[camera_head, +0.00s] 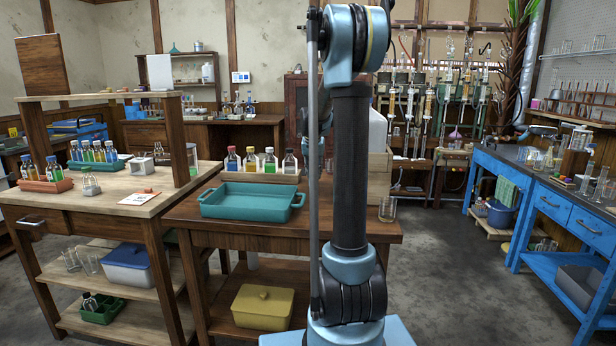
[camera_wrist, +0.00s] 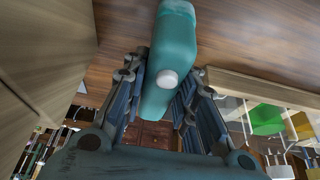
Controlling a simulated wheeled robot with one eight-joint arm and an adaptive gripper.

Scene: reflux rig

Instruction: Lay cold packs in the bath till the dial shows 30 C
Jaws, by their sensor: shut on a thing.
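In the wrist view my gripper (camera_wrist: 165,72) is shut on a teal cold pack (camera_wrist: 174,38) with a round white cap, its fingers on both sides of it. A brown wooden surface lies beyond the pack. In the head view my own arm stands in front, and the gripper and held pack cannot be made out. A shallow teal tub (camera_head: 252,209), perhaps the bath, sits on the middle wooden table (camera_head: 280,231). I cannot make out a dial or its reading.
Several capped bottles (camera_head: 270,162) stand behind the tub; some show in the wrist view (camera_wrist: 262,118). A wooden crate (camera_head: 379,178) and a glass beaker (camera_head: 387,209) are on the table's right. A yellow box (camera_head: 262,307) is on the shelf below.

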